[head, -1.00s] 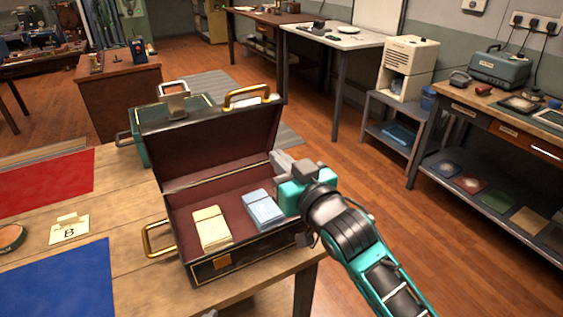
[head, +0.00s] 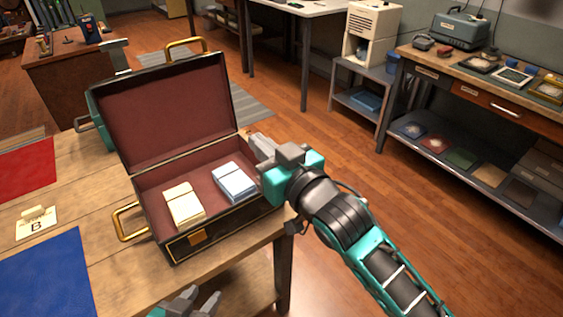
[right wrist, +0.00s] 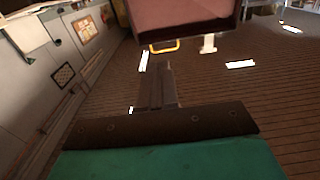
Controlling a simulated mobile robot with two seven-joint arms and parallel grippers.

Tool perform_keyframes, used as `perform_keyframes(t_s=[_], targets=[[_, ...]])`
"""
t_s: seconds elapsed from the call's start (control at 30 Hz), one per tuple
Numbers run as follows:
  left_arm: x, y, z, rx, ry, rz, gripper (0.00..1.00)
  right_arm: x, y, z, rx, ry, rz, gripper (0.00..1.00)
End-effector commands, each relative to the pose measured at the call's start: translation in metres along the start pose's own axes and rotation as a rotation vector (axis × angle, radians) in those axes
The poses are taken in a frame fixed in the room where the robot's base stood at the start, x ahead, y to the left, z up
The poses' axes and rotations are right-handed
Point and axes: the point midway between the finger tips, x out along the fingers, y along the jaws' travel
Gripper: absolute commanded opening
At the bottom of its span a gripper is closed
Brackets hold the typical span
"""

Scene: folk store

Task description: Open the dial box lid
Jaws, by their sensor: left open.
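The dial box (head: 222,219) is a black case with gold trim and maroon lining at the table's corner. Its lid (head: 165,110) stands open, with the inside facing me. A cream stack (head: 184,203) and a light blue stack (head: 234,184) lie inside. My right gripper (head: 258,147) is at the box's right side, beside the lid's lower right corner; I cannot tell whether it touches. In the right wrist view (right wrist: 157,85) its fingers look closed together with nothing between them. My left gripper (head: 190,304) is open and empty, low in front of the box.
A green case (head: 92,134) is partly hidden behind the lid. A shelved workbench (head: 480,105) stands at the right, with open floor between.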

Motion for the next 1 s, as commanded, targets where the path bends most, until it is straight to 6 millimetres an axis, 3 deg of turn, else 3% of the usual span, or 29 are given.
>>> perform_keyframes(t_s=[0.6, 1.0], targets=[[0.000, 0.000, 0.000, 0.000, 0.000, 0.000, 0.43, -0.059, 0.000, 0.000, 0.001, -0.001, 0.000, 0.00], [0.000, 0.000, 0.000, 0.000, 0.000, 0.000, 0.43, -0.061, 0.000, 0.000, 0.000, 0.000, 0.000, 0.00]])
